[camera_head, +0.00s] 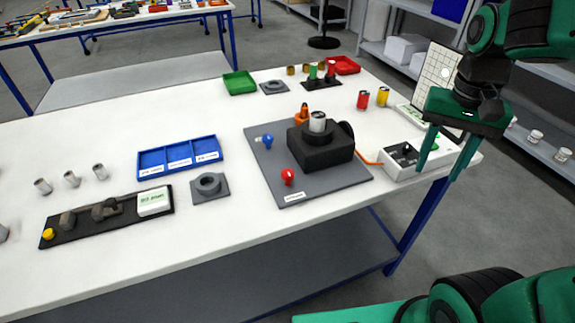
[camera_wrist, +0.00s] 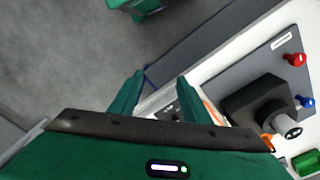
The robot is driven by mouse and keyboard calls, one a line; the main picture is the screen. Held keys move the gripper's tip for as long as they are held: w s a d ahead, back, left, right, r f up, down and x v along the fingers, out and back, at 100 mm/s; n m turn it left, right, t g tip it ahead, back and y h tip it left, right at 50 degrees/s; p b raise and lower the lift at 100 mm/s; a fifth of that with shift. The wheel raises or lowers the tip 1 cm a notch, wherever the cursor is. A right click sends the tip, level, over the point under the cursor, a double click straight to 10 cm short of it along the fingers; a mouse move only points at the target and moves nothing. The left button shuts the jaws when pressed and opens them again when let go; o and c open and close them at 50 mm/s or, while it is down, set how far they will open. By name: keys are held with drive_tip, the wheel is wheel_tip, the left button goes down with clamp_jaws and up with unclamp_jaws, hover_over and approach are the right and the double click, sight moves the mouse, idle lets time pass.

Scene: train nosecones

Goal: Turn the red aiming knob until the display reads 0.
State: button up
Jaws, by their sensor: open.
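The red aiming knob (camera_head: 288,176) stands on the front part of a grey plate (camera_head: 330,188) on the white table. It also shows in the wrist view (camera_wrist: 296,59), at the upper right. A black block (camera_head: 318,150) with a silver cylinder on top sits on the same plate, and a blue knob (camera_head: 267,141) stands at the plate's left. My gripper (camera_head: 440,172) is open and empty, above the table's right end, to the right of the plate and apart from the knob. In the wrist view its fingers (camera_wrist: 157,98) are spread with nothing between them. I cannot read any aiming display.
Blue bins (camera_head: 180,158) and a grey ring holder (camera_head: 209,187) stand left of the plate. Red and yellow cylinders (camera_head: 382,96) stand behind.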

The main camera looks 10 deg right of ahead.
drive_tip(key=w+a+r, duration=0.1)
drive_tip(key=w+a, duration=0.4)
drive_tip(key=a, duration=0.1)
approach(288, 172)
drive_tip(key=shift+n, duration=0.3)
wheel_tip(288, 172, down, 8)
drive_tip(key=shift+d+f, duration=0.1)
drive_tip(key=shift+f, duration=0.1)
